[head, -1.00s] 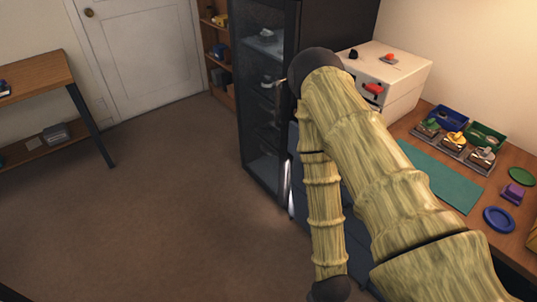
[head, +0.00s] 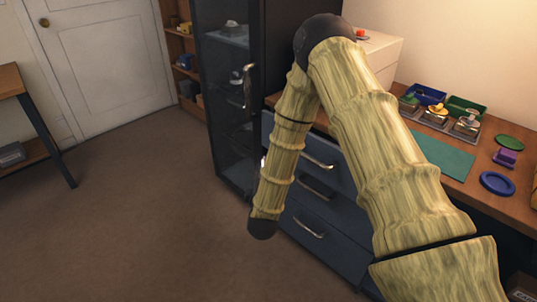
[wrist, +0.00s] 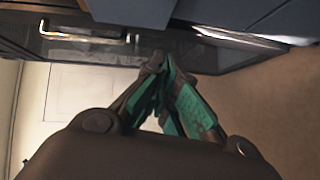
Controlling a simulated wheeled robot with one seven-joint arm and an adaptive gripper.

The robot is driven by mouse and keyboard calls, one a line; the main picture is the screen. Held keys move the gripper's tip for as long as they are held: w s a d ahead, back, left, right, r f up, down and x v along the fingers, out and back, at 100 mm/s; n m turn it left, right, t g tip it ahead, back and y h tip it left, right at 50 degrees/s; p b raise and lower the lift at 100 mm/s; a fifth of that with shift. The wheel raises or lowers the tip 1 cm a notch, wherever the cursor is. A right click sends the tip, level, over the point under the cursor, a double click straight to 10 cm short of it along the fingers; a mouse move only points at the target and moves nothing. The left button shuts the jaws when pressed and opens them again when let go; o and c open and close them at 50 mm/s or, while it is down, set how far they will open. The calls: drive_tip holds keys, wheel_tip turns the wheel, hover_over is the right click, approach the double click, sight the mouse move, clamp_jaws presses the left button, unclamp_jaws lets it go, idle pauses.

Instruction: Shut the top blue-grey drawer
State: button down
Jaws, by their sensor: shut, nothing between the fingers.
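The blue-grey drawer unit stands under the right-hand table in the head view. Its top drawer (head: 327,150) shows between my arm links, with a silver handle, and seems to stand a little forward of the shaded drawer below. How far out it is, I cannot tell. In the head view my arm hides part of the drawer fronts, and my gripper is not visible. In the wrist view my gripper (wrist: 163,65) has its teal-padded fingertips together, empty. Blue-grey surfaces (wrist: 235,12) lie beyond the fingertips at the top; contact cannot be told.
A dark glass-fronted cabinet (head: 228,110) stands left of the drawers. The table (head: 471,190) holds a green mat (head: 443,157), trays and a blue ring dish (head: 497,183). Brown floor (head: 140,210) is open to the left.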

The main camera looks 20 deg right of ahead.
drive_tip(key=w+d+r+t+h+b, duration=0.1)
drive_tip(key=w+d+r, duration=0.1)
drive_tip(key=w+d, duration=0.6)
drive_tip(key=shift+w+d+r+n+h, duration=0.3)
drive_tip(key=shift+w+d+r+n, duration=0.1)
drive_tip(key=shift+w, duration=2.05)
drive_tip(key=shift+w+f, duration=0.1)
drive_tip(key=shift+f, duration=0.05)
